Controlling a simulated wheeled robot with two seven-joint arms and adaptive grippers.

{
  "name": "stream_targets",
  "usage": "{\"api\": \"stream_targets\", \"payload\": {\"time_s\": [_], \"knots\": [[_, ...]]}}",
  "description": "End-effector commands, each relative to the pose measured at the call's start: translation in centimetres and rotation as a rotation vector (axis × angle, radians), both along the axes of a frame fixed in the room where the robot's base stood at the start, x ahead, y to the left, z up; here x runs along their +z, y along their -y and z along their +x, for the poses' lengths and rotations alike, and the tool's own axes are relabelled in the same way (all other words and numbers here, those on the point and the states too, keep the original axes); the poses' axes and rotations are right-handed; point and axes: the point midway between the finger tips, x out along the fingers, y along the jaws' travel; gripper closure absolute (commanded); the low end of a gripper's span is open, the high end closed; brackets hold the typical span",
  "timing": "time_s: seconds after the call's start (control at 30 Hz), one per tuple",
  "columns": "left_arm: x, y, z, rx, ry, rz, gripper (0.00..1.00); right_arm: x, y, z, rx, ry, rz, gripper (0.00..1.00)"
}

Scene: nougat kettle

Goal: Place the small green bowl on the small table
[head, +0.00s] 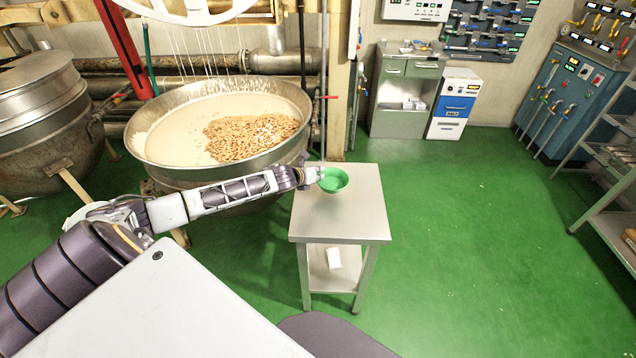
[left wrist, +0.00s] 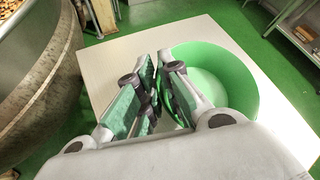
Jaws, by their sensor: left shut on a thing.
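The small green bowl (head: 334,180) is upright over the far part of the small table (head: 340,222), a grey metal table with a lower shelf. My left gripper (head: 318,175) is shut on the bowl's left rim. In the left wrist view the fingers (left wrist: 158,95) pinch the near wall of the bowl (left wrist: 215,95), with the pale tabletop (left wrist: 110,62) beneath. I cannot tell whether the bowl's base touches the tabletop. My right gripper is not in view.
A large kettle (head: 160,155) with pale mix and nuts stands left of the table, close to my left arm. A white object (head: 334,258) lies on the lower shelf. Green floor (head: 460,240) is clear to the right, up to metal shelving (head: 612,215).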

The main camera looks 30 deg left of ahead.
Motion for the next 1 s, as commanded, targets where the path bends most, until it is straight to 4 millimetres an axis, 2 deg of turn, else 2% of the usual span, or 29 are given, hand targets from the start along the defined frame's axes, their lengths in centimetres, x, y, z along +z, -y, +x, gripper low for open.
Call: {"api": "stream_targets", "payload": {"time_s": [0.47, 1.0], "knots": [[-0.5, 0.0, 0.0, 0.000, 0.000, 0.000, 1.00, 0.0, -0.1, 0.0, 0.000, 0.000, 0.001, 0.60], [-4.4, 0.0, 0.0, -0.001, 0.000, 0.000, 1.00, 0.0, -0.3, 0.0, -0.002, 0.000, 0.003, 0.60]]}}
